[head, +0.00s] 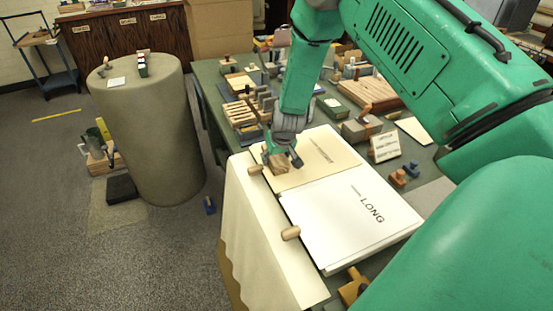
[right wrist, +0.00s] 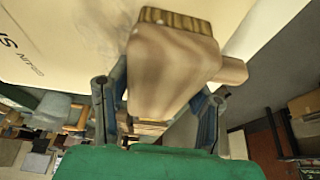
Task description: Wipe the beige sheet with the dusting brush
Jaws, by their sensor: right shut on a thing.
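The beige sheet (head: 318,158) lies flat near the table's left edge, with dark print on it; it also fills the upper left of the right wrist view (right wrist: 70,30). My right gripper (head: 285,150) is over the sheet's left part, shut on the wooden dusting brush (head: 278,164). In the right wrist view the brush's pale wooden body (right wrist: 168,75) sits between the fingers, with its bristle end (right wrist: 177,21) toward the sheet. I cannot tell whether the bristles touch the sheet. My left gripper is not in view.
A white sheet (head: 350,230) marked LONG lies right beside the beige one. Wooden pegs (head: 255,170) (head: 290,233) stand along the left edge, where a cream cloth (head: 260,240) hangs. Wooden racks (head: 240,115) and boxes crowd the table (head: 212,75) behind. A round pedestal (head: 150,130) stands left.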

